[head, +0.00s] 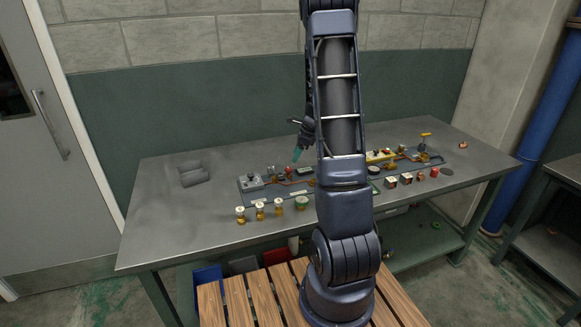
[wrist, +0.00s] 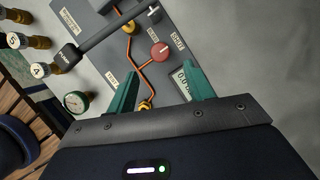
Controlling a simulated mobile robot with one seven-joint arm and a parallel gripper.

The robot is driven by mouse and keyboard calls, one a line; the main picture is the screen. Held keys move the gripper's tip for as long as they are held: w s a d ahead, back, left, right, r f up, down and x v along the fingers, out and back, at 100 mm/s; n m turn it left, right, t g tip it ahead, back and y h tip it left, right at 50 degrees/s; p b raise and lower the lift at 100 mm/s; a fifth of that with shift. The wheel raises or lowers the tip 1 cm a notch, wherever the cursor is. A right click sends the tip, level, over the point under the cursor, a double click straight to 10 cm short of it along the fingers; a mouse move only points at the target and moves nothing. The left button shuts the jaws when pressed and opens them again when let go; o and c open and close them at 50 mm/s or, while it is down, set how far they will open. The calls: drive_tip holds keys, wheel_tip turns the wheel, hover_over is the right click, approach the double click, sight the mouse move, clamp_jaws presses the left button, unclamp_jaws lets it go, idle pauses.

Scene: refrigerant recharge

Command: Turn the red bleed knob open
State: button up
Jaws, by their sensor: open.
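The red knob (wrist: 160,51) is round and sits on a grey panel (wrist: 93,22) in the wrist view, beside an orange line. My gripper (wrist: 161,80) has teal fingers, spread apart and empty. The knob lies beyond the fingertips, between their directions, with no contact visible. In the head view my gripper (head: 297,155) points down close above the knob, and whether it touches cannot be told there.
A black lever handle marked PUMP (wrist: 80,52) lies left of the knob. The bench's left part (head: 160,215) is mostly clear.

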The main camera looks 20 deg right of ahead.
sight(289, 168)
drive_tip(key=x, duration=0.7)
drive_tip(key=c, duration=1)
